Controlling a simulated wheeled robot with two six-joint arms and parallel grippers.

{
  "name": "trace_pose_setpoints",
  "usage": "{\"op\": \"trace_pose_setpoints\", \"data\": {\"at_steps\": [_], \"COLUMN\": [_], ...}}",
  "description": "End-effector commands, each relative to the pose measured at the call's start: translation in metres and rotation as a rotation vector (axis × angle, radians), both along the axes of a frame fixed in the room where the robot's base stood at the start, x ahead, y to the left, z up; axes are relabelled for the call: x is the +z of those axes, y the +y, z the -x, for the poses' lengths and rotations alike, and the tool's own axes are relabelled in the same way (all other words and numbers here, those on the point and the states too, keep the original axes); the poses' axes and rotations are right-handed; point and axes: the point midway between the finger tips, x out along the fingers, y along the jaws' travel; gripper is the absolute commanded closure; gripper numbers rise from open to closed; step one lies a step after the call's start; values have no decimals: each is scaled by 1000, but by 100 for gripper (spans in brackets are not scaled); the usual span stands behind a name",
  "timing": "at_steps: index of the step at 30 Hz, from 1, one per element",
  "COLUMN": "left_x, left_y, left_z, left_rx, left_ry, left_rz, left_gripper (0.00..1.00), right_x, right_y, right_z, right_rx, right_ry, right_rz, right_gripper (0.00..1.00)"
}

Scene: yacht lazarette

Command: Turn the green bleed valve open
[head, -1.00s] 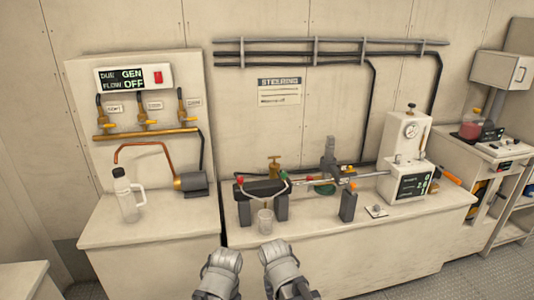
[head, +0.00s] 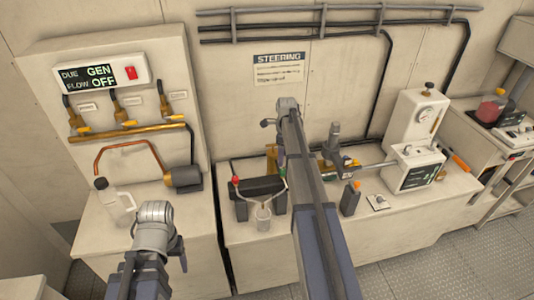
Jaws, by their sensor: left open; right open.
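The green bleed valve (head: 281,174) is a small green knob at the right end of the dark steering cylinder block (head: 258,188), partly crowded by my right arm in the head view. A red knob (head: 236,181) sits at the block's left end. Thin tubes run from both ends toward a clear cup (head: 263,217) in front.
A white jug (head: 116,205) stands on the left counter near a copper pipe and motor (head: 184,178). A dark bottle (head: 350,198) and a gauge box (head: 414,125) stand right of my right arm.

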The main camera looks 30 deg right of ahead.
Motion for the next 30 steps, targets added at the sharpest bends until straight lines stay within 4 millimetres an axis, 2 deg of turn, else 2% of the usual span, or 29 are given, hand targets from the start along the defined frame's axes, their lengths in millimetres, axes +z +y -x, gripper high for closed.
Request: {"op": "trace_pose_setpoints", "data": {"at_steps": [3,11,30], "left_x": [2,-5,-75], "left_y": [0,0,0], "left_z": [1,0,0], "left_rx": [5,4,-4], "left_ry": [0,0,0], "left_rz": [1,0,-1], "left_gripper": [31,31,31], "right_x": [2,-5,-75], "right_y": [-6,-5,-5], "right_z": [-1,-1,-1], "right_rx": [-35,-34,-32], "right_ry": [-1,-1,-1], "right_rz": [-2,-2,-2], "right_gripper": [31,31,31]}}
